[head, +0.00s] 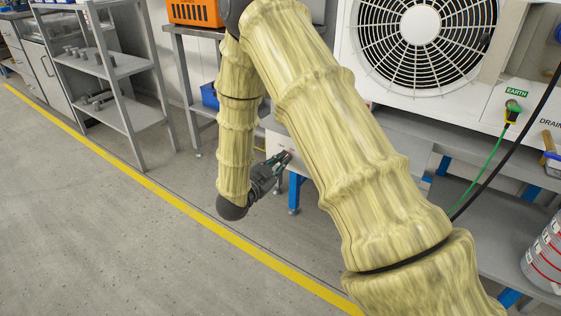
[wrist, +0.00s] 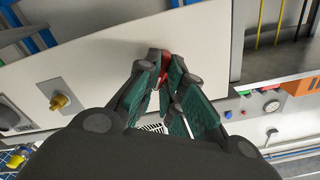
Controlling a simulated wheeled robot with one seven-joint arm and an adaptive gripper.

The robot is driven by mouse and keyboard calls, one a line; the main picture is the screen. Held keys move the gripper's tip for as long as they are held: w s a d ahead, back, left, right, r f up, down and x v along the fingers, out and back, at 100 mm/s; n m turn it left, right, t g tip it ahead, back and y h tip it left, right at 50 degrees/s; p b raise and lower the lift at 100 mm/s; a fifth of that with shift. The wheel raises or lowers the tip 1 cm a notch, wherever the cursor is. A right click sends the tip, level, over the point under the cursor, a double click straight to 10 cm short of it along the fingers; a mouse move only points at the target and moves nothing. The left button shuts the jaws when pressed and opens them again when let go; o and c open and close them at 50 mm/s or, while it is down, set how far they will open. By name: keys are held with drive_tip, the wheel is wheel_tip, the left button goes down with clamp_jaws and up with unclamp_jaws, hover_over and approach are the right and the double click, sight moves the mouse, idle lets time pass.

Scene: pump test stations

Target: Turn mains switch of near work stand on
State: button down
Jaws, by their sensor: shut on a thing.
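The near work stand's white front panel (head: 292,150) shows in the head view behind my arm, and it fills the left and middle of the wrist view (wrist: 100,62). My gripper (head: 283,158) reaches that panel. In the wrist view, my gripper (wrist: 160,82) is shut on a small red handle, the mains switch (wrist: 164,62), on the panel. The fingertips cover most of the switch, so its turn angle cannot be told. A yellow knob (wrist: 60,102) on a grey plate sits to the left on the same panel, apart from the gripper.
A large fan unit (head: 420,27) stands at the upper right, with a green cable (head: 480,165) and a black hose nearby. Grey shelving (head: 105,70) and an orange machine (head: 194,12) stand at the back. The floor left of the yellow line (head: 150,186) is clear.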

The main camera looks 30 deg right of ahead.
drive_tip(key=c, duration=1.5)
unclamp_jaws()
drive_tip(key=shift+c, duration=0.2)
drive_tip(key=v, duration=1.2)
drive_tip(key=shift+f, duration=0.1)
